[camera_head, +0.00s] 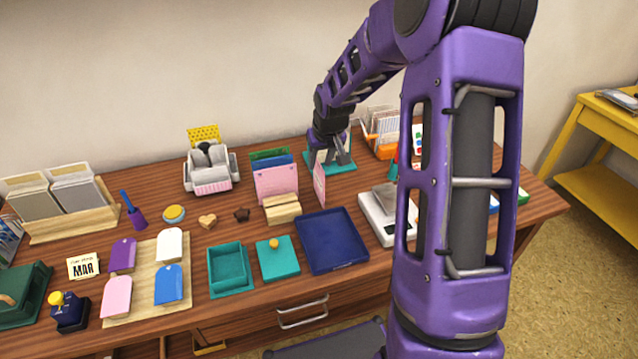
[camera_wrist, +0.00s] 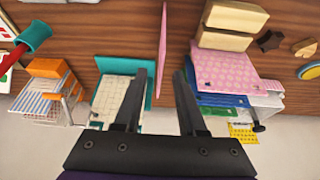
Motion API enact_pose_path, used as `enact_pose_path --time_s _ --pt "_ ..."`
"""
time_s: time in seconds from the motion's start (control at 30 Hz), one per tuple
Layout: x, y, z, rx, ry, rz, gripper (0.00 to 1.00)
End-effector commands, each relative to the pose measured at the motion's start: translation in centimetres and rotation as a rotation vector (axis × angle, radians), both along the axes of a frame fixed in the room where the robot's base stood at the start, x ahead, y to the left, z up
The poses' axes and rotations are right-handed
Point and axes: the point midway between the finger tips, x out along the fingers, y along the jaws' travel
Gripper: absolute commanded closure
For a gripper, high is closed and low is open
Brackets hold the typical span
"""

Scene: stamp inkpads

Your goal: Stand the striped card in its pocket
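No card with clear stripes stands alone in view. A thin pink card (camera_head: 319,183) stands upright on the table beside the wooden block; its face pattern is too small to tell. It shows edge-on in the wrist view (camera_wrist: 163,34). An orange rack (camera_wrist: 50,68) holds several line-patterned cards. A holder with a pink dotted divider (camera_wrist: 222,72), blue and green ones stands on the other side.
A teal stand (camera_wrist: 150,92) with a grid-patterned panel is close to my gripper. Wooden blocks (camera_head: 282,209), a navy tray (camera_head: 332,240) and a white scale (camera_head: 388,220) lie nearby. Teal boxes and coloured tags cover the front left.

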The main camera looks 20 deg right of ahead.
Motion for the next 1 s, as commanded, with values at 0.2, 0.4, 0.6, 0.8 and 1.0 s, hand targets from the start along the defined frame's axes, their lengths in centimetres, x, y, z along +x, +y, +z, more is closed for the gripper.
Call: enact_pose_path --time_s 0.2,0.4,0.6,0.8,1.0 --pt "1.0 0.1 -2.1 0.001 0.002 0.002 0.60" --pt "2.2 0.0 -4.5 0.000 0.001 0.001 0.60" --pt "2.4 0.0 -4.8 0.000 0.000 0.000 0.60" --pt "2.4 0.0 -4.8 0.000 0.000 0.000 0.60" --pt "2.4 0.1 -5.0 0.000 0.000 0.001 0.60"
